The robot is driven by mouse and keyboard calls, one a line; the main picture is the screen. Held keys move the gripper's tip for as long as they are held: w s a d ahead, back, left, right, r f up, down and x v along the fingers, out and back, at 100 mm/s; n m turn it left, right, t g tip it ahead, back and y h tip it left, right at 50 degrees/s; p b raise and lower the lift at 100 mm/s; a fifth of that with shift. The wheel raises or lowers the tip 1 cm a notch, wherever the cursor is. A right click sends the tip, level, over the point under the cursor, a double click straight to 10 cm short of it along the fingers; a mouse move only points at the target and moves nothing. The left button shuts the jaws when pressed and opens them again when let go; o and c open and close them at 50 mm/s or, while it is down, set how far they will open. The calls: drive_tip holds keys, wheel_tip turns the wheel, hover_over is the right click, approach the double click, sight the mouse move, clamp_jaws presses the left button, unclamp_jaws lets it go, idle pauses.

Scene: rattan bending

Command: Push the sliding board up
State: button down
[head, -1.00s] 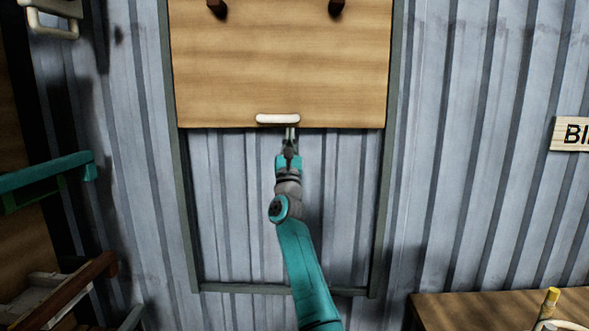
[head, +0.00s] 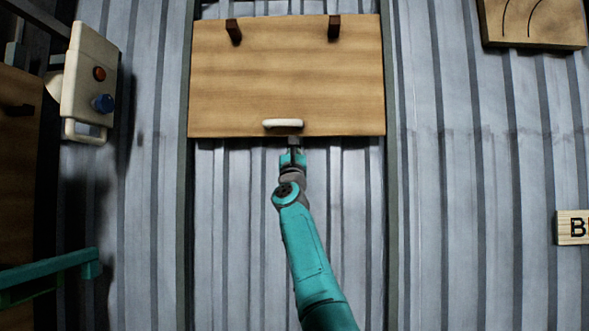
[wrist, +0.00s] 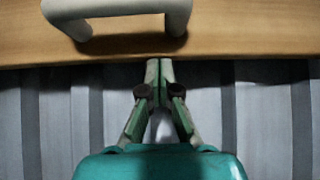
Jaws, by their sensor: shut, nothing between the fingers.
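The sliding board (head: 288,75) is a wooden panel between two dark vertical rails on the corrugated wall. Two dark brown pegs stick out near its top, and a white handle (head: 283,124) sits near its lower edge. My gripper (head: 294,142) is just below the middle of the board's lower edge. In the wrist view my gripper (wrist: 159,65) is shut and empty, with its fingertips at the board's lower edge (wrist: 240,50). They look to be touching it, below and right of the white handle (wrist: 118,12).
A cream control box (head: 92,85) with a red and a blue button hangs at the upper left. A teal bar (head: 50,270) is at the lower left. A wooden plaque (head: 535,22) and a lettered sign (head: 574,228) are on the right. Bare wall shows below the board.

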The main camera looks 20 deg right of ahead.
wheel_tip(320, 180, up, 5)
drive_tip(key=shift+s+r, duration=0.15)
drive_tip(key=shift+r, duration=0.25)
idle(0.3)
approach(295, 128)
drive_tip(key=shift+a+f, duration=0.15)
drive_tip(key=shift+f, duration=2.2)
